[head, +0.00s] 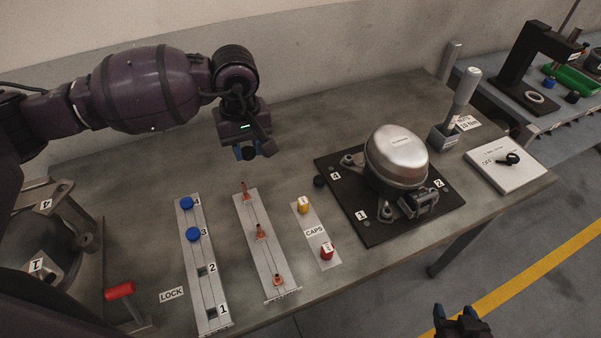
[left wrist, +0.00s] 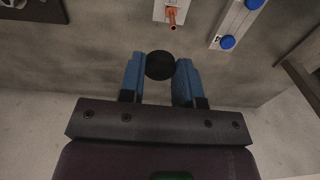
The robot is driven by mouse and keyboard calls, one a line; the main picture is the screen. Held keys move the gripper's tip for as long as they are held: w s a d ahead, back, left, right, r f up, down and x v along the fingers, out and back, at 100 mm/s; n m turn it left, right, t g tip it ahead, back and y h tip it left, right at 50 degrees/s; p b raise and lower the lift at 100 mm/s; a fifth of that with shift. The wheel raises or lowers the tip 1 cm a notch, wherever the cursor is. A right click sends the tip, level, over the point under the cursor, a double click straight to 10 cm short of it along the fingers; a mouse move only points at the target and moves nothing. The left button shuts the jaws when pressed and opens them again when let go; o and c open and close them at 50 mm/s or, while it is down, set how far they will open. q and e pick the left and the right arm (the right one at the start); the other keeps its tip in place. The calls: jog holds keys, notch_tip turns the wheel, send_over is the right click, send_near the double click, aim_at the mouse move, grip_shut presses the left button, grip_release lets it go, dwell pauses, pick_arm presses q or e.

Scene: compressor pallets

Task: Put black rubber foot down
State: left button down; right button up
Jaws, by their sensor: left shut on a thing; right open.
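My left gripper (head: 246,153) is above the table, behind the strip with orange pieces. In the left wrist view its blue fingers (left wrist: 160,80) are shut on a round black rubber foot (left wrist: 160,65). In the head view I cannot clearly make out the held foot between the fingers. The silver compressor (head: 397,155) stands on that pallet. My right gripper (head: 462,320) is open at the bottom right, over the floor, with nothing seen in it.
A strip with blue knobs (head: 206,268), a strip with orange pieces (head: 268,254) and a caps strip (head: 315,232) lie on the table. A red-handled tool (head: 120,290) is at the left front. A switch box (head: 506,165) stands at the right. Bare table lies behind the strips.

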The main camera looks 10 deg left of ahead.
pick_arm(q)
jog(key=n, duration=0.2)
jog(key=d+n, duration=0.1)
jog(key=shift+w+r, duration=0.25)
jog(key=w+d+n, duration=0.1)
jog(key=n, duration=0.4)
notch_tip(320, 180, up, 3)
jog(key=n+b, duration=0.3)
jog(key=n, duration=2.5)
send_over(298, 192)
notch_tip(298, 192, down, 15)
jog(key=shift+b, duration=0.4)
jog(key=shift+f, duration=0.7)
notch_tip(298, 192, down, 4)
jog(key=shift+r, duration=0.2)
